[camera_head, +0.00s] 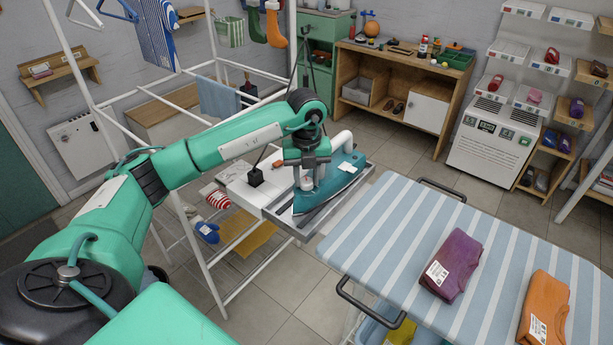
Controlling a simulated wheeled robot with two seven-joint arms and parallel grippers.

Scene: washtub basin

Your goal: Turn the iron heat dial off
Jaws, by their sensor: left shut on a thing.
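A teal iron (334,187) with a pale handle rests on a grey metal tray (292,222) at the end of the ironing board. My left gripper (306,183) points down over the left part of the iron. It is shut on a small round pale part, the heat dial (307,184), which is mostly hidden by the fingers. The dial's setting cannot be read. My right gripper is not in view.
The striped ironing board (400,235) carries a folded purple cloth (455,262) and a folded orange cloth (545,305). A white drying rack (213,255) stands close to my left arm. A wooden shelf (400,65) is at the back.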

